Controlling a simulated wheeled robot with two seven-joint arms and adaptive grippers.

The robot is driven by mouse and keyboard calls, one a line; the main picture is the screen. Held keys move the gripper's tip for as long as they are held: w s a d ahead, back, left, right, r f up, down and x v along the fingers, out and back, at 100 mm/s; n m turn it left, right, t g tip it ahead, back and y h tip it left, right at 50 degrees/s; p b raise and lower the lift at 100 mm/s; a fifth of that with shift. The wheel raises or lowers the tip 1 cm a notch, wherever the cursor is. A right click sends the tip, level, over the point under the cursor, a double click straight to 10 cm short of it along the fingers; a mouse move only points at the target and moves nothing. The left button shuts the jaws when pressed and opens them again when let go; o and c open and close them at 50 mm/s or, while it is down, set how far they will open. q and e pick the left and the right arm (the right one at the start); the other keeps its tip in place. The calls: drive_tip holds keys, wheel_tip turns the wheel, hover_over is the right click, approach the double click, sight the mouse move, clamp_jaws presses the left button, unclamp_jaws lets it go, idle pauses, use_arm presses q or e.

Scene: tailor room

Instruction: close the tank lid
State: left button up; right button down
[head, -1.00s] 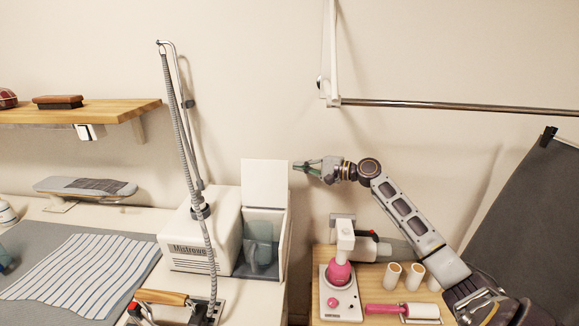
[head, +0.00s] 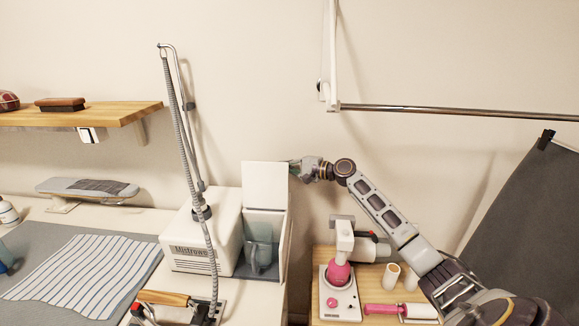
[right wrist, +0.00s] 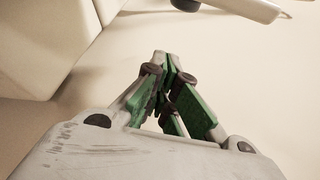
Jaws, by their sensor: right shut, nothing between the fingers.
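The tank lid (head: 265,186) is a white panel standing upright at the back of the white steam station (head: 205,235). The open tank bay (head: 283,262) below it holds a translucent grey-blue jug (head: 258,250). My right gripper (head: 294,166) is at the lid's right edge near its top, with the fingertips partly hidden behind the lid. Whether it touches the lid is not clear. In the right wrist view its green-padded fingers (right wrist: 172,90) are closed together and empty. My left gripper is not in view.
An iron with a wooden handle (head: 165,298) lies at the front. A small table (head: 320,255) at right carries a pink-and-white machine (head: 340,285), white spools (head: 391,275) and a pink-handled roller (head: 420,311).

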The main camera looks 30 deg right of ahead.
sight(275, 167)
drive_tip(key=shift+s+a+r+p, duration=0.15)
drive_tip(key=shift+a+p, duration=0.2)
drive_tip(key=shift+a, duration=0.25)
drive_tip(key=shift+s+a+r+p, duration=0.2)
drive_tip(key=shift+a+p, duration=0.1)
drive_tip(key=shift+a, duration=0.35)
drive_tip(key=shift+s+a+r+p, duration=0.15)
drive_tip(key=shift+a+p, duration=0.2)
drive_tip(key=shift+a, duration=0.25)
drive_tip(key=shift+a, duration=0.2)
